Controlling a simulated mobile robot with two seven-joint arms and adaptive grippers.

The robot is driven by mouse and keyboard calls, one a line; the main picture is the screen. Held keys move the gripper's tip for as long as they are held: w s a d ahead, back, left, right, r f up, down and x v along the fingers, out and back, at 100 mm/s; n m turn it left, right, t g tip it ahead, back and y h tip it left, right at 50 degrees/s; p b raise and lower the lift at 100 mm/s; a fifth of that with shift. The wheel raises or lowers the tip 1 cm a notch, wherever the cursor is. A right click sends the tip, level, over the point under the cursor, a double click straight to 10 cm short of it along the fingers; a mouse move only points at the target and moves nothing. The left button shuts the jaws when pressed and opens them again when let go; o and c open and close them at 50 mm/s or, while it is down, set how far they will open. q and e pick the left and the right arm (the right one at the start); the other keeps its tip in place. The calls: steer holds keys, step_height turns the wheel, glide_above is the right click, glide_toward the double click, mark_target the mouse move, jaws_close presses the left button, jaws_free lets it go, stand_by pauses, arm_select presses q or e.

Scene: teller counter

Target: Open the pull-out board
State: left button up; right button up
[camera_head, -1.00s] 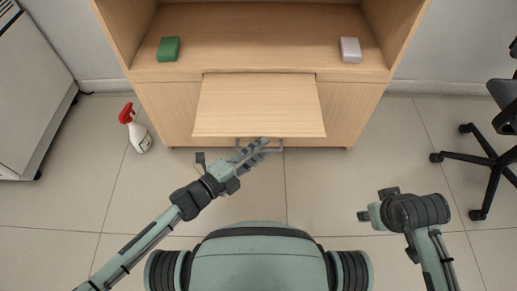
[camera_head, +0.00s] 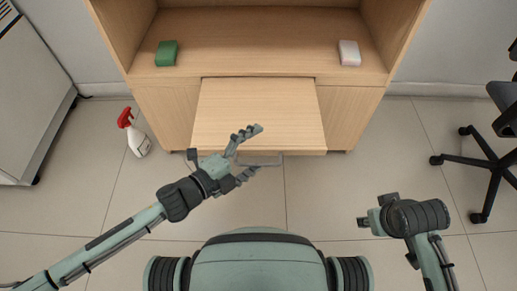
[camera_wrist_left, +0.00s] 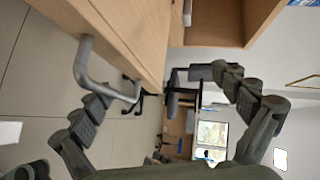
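The pull-out board (camera_head: 258,115) is a light wood panel that sticks out from the front of the wooden counter. Its grey bar handle (camera_head: 262,161) is at the board's front edge and shows large in the left wrist view (camera_wrist_left: 84,66). My left gripper (camera_head: 257,150) is open, with its fingers spread above and below the handle's left part. In the left wrist view one finger is close to the handle; whether they touch I cannot tell. My right gripper (camera_head: 366,222) is off to the right, away from the board, and its fingers are not clear.
A green block (camera_head: 167,53) and a pale block (camera_head: 349,53) lie on the counter shelf (camera_head: 258,45). A spray bottle (camera_head: 134,132) stands on the floor at left. An office chair (camera_head: 490,160) is at right. The floor before the board is clear.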

arm_select(q)
steer(key=shift+w+r, duration=0.15)
steer(key=shift+r, duration=0.5)
steer(key=shift+c, duration=0.6)
steer(key=shift+r, duration=0.1)
steer(key=shift+c, duration=0.8)
steer(key=shift+s+a, duration=0.45)
steer(key=shift+c, duration=0.7)
steer(key=shift+f+v, duration=0.1)
steer(key=shift+v, duration=0.65)
steer(key=shift+f+v, duration=0.15)
steer(key=shift+v, duration=0.55)
steer(key=shift+c, duration=0.3)
steer(key=shift+s+a+r, duration=0.1)
steer(key=shift+s+a, duration=0.2)
steer(key=shift+c, duration=0.8)
steer(key=shift+s+a, duration=0.25)
steer(key=shift+s, duration=0.05)
steer(key=c, duration=0.4)
steer(key=shift+s+a, duration=1.2)
steer(key=shift+s, duration=0.1)
arm_select(e)
steer(key=shift+s+r, duration=0.1)
steer(key=shift+r, duration=0.1)
